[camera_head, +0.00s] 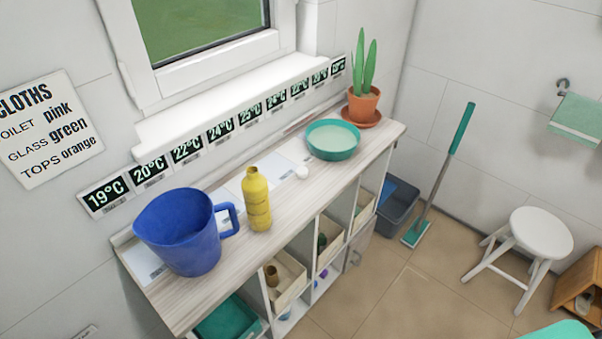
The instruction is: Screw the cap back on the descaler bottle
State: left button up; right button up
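A yellow bottle (257,200), which looks like the descaler bottle, stands upright and uncapped near the middle of the shelf top. Neither of my grippers shows in the head view.
The shelf unit's top (330,182) also holds a blue jug (180,235) left of the bottle, a teal bowl (333,140) and a potted cactus (363,103) at the far right. White sheets lie along the wall. A stool (541,233), bucket (399,207) and mop (440,180) stand on the floor.

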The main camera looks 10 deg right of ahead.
aim_at(254, 186)
jog(key=i+l, duration=0.2)
jog(key=l, duration=0.2)
jog(key=i+l, duration=0.15)
jog(key=l, duration=0.2)
jog(key=i+l, duration=0.2)
jog(key=l, duration=0.2)
jog(key=i+l, duration=0.15)
jog(key=l, duration=0.25)
jog(key=i+l, duration=0.2)
jog(key=l, duration=0.15)
jog(key=i+l, duration=0.15)
jog(key=l, duration=0.25)
jog(key=u, duration=1.75)
